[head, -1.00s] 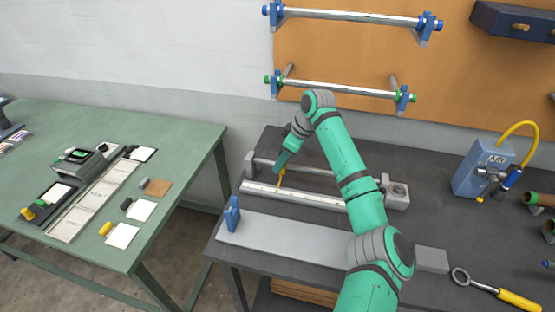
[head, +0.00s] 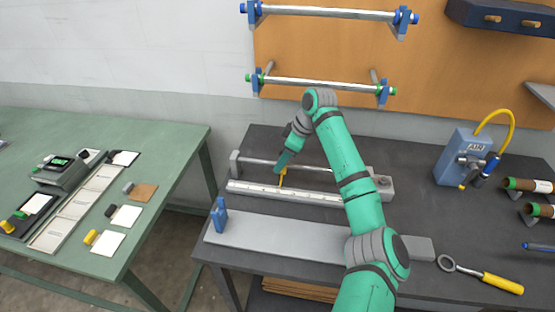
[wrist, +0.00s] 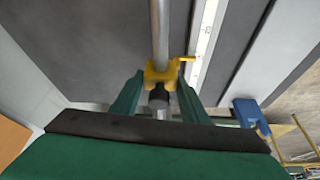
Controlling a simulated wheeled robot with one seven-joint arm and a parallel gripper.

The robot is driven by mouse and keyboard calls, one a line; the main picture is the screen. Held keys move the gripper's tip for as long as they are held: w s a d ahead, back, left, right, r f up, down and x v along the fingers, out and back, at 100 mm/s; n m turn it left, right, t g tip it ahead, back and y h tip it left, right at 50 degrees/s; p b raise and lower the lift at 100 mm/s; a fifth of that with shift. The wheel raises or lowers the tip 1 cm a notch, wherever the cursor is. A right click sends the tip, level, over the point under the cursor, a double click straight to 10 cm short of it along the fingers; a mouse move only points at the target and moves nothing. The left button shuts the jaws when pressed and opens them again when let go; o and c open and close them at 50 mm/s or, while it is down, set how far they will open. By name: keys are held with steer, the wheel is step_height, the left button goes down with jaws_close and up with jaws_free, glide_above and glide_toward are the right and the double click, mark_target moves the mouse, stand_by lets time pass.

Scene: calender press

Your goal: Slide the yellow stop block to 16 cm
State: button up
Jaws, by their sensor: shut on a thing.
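The yellow stop block (wrist: 160,75) sits on a round steel rod (wrist: 159,30) in the wrist view, with its pointer arm reaching over the white scale (wrist: 205,35). My gripper (wrist: 157,88) is shut on the block, one green finger on each side. In the head view the yellow block (head: 283,177) shows as a small piece below my gripper (head: 284,164), left of the middle of the white scale (head: 265,189). The scale's figures are too small to read.
A grey plate (head: 270,238) with a blue upright piece (head: 219,215) at its left end lies in front of the scale. A yellow-handled wrench (head: 500,284) and a blue air unit (head: 460,158) are at the right. A green table (head: 150,150) stands left, across a gap.

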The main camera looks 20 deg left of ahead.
steer(key=shift+d, duration=0.35)
steer(key=o, duration=1.2)
steer(key=v, duration=1)
steer(key=shift+r, duration=0.4)
